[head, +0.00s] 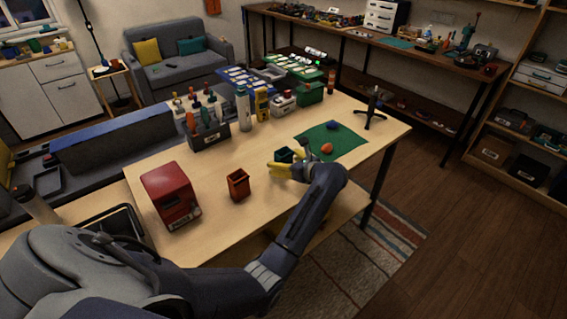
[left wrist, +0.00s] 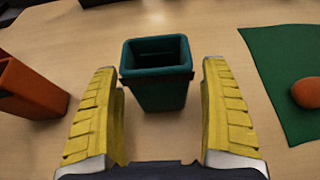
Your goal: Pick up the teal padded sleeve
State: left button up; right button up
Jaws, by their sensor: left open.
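The teal padded sleeve (left wrist: 158,92) stands upright on the wooden table, an open-topped, square, tapered holder with a thick rim. In the head view it (head: 284,155) is partly hidden by my left gripper (head: 287,167). My left gripper is open, with its yellow ribbed fingers on either side of the sleeve in the left wrist view (left wrist: 161,70). Gaps show between the sleeve and both fingers, and nothing is held. My right gripper is not in view.
An orange-brown open holder (head: 238,184) stands left of the sleeve. A green mat (head: 350,146) with an orange rounded object (head: 327,148) and a blue object (head: 333,125) lies to the right. A red box (head: 170,193) is farther left. A tool caddy (head: 209,135) stands behind.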

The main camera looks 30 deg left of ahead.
pick_arm(q)
jog(key=shift+x, duration=2.1)
jog(key=c, duration=1.5)
